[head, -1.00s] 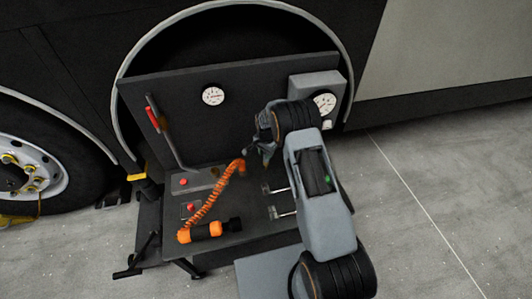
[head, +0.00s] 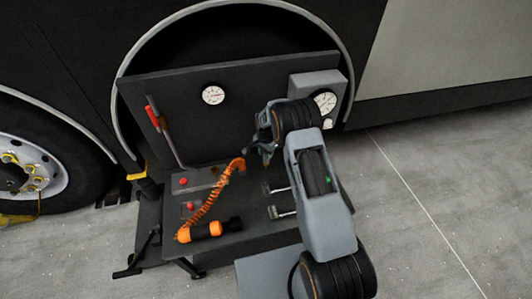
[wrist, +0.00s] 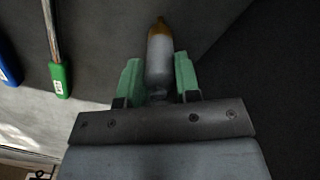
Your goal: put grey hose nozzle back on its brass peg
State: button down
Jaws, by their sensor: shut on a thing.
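My gripper (wrist: 158,62) has green fingers and is shut on the grey hose nozzle (wrist: 159,60), a smooth grey cylinder between them in the wrist view. A brass-coloured tip (wrist: 158,27) shows at the nozzle's far end. I cannot tell whether this is part of the nozzle or the brass peg. In the head view my gripper (head: 262,148) is in front of the dark upright panel, above the right part of the bench. The nozzle is mostly hidden there by the wrist, and I cannot make out a separate brass peg.
An orange tool (head: 205,231) with a coiled orange hose (head: 213,197) lies on the bench, left of my gripper. A red-handled lever (head: 153,117) stands further left. Gauges (head: 213,95) sit on the panel. The wrist view shows green (wrist: 61,80) and blue (wrist: 7,63) handles at left.

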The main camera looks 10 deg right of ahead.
jog(key=shift+f+b, duration=1.3)
jog(key=shift+f, duration=0.2)
jog(key=c, duration=0.8)
grip_release()
jog(key=shift+o, duration=0.2)
notch_tip(320, 180, up, 14)
jog(key=p, duration=0.1)
jog(key=s+f+n+g, duration=0.1)
jog(key=s+f+n, duration=0.1)
jog(key=s+n, duration=0.2)
jog(key=s+r+n+t+p, duration=0.2)
jog(key=s+r+p, duration=0.4)
jog(key=s+r, duration=0.7)
jog(key=s+r+n+t+p, duration=0.2)
jog(key=s+r+n+p, duration=0.2)
jog(key=s+r, duration=0.8)
notch_tip(320, 180, up, 6)
jog(key=p, duration=0.2)
jog(key=shift+s+r+n+t+p, duration=0.2)
jog(key=shift+s+n+t+p, duration=0.1)
jog(key=shift+s+n+p, duration=0.1)
